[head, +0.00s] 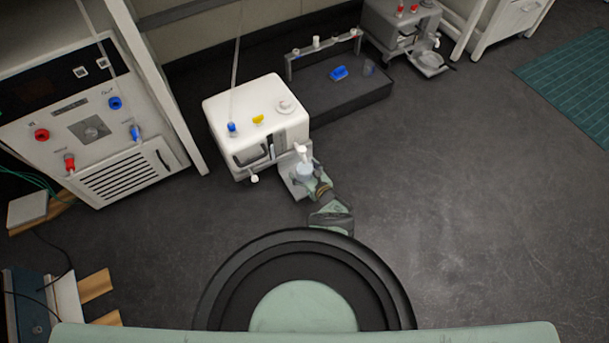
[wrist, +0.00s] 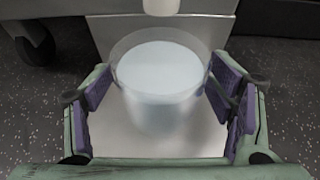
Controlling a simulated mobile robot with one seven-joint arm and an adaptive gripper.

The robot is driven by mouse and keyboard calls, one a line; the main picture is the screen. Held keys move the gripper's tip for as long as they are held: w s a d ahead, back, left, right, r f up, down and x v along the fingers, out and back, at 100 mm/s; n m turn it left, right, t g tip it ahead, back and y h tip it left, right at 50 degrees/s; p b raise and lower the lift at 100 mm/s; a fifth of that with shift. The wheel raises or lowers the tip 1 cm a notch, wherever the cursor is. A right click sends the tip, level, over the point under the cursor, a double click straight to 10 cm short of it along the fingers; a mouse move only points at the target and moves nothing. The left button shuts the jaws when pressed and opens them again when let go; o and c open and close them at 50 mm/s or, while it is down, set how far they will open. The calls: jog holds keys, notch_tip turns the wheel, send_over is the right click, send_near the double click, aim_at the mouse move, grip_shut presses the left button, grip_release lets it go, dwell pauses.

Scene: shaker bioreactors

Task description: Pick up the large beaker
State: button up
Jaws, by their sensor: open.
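The large beaker (wrist: 158,105) is clear with pale contents. In the wrist view it stands upright on a light metal plate (wrist: 190,142), between the two purple-padded fingers of my gripper (wrist: 165,98). My gripper is open, with a finger on each side of the beaker; a small gap shows on the left, and the right pad is very close to the glass. In the head view the beaker (head: 304,171) is small, at the front of a white machine (head: 257,125), and my gripper (head: 310,181) partly hides it.
A pale spout (wrist: 161,6) hangs just above the beaker's far rim. A dark tray bench (head: 335,95) with a blue item stands behind the white machine. A large cabinet (head: 95,125) is at left. The floor at right is clear up to a green mat (head: 575,85).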

jog(key=shift+c, duration=0.5)
jog(key=c, duration=1.3)
jog(key=shift+c, duration=1)
jog(key=shift+r, duration=0.15)
